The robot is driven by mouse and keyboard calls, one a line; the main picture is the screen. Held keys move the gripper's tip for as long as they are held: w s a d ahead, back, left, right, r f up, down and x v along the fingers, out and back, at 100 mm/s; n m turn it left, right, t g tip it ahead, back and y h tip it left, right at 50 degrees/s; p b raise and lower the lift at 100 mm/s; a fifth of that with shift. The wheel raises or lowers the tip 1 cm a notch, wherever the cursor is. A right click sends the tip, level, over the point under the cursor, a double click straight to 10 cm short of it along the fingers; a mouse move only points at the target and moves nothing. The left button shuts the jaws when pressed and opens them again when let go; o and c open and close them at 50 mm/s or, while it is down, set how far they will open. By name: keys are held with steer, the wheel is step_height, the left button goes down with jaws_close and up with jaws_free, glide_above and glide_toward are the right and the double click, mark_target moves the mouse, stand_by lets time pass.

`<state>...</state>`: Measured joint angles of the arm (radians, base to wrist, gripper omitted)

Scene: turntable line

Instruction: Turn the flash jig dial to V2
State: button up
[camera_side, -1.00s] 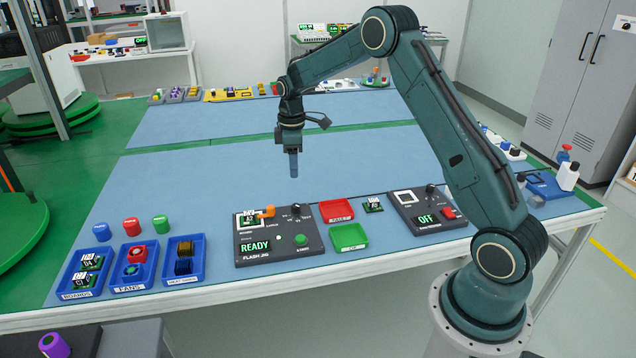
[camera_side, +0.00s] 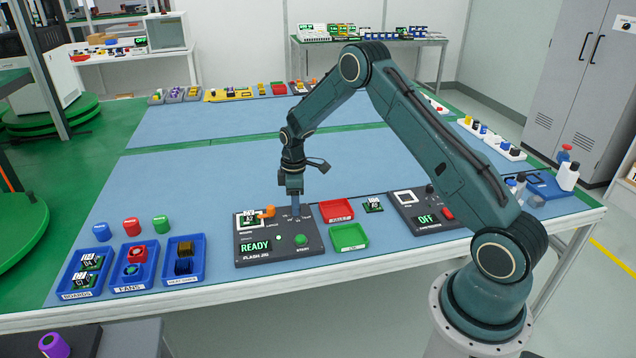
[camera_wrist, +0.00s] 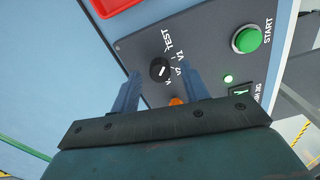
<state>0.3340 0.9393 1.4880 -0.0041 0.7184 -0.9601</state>
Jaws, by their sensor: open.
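The flash jig (camera_side: 275,252) is a dark panel at the table's front; its screen reads READY. In the wrist view its panel (camera_wrist: 207,50) carries a round black dial (camera_wrist: 159,71) with a white pointer mark. TEST and several V labels ring the dial; the pointer's exact setting is too small to tell. My gripper (camera_side: 296,209) points down at the dial and hides it in the side view. In the wrist view my gripper (camera_wrist: 162,85) is open, one finger on each side of the dial, with gaps between.
An orange lever (camera_side: 267,211) and a seated board stand left of the dial. A green START button (camera_side: 301,239) is in front. Red (camera_side: 337,211) and green (camera_side: 348,237) trays lie right of the jig. Blue bins (camera_side: 133,266) stand left. The mat behind is clear.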

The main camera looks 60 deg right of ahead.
steer(key=shift+f, duration=0.45)
jaws_close()
